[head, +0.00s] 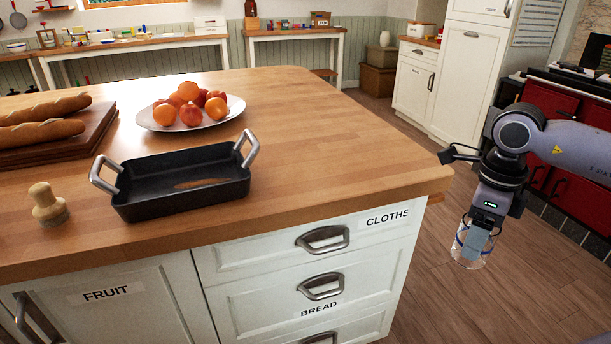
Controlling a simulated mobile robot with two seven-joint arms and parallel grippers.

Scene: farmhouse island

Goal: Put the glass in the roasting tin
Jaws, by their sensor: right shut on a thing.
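The roasting tin (188,201) is a dark rectangular pan with two upright metal handles. It stands on the wooden island top near the front edge, and its inside looks empty apart from a brownish patch that may be a reflection. My right gripper (475,243) is to the right of the island, over the floor, pointing down. It is shut on the clear glass (471,259), which hangs below the fingers, apart from the island. The gripper hides the upper part of the glass. My left gripper is not in view.
An oval plate of oranges and red fruit (150,124) stands behind the tin. Bread loaves lie on a wooden board (95,133) at the left. A wooden stamp-like object (49,205) stands left of the tin. The island top (345,165) right of the tin is clear.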

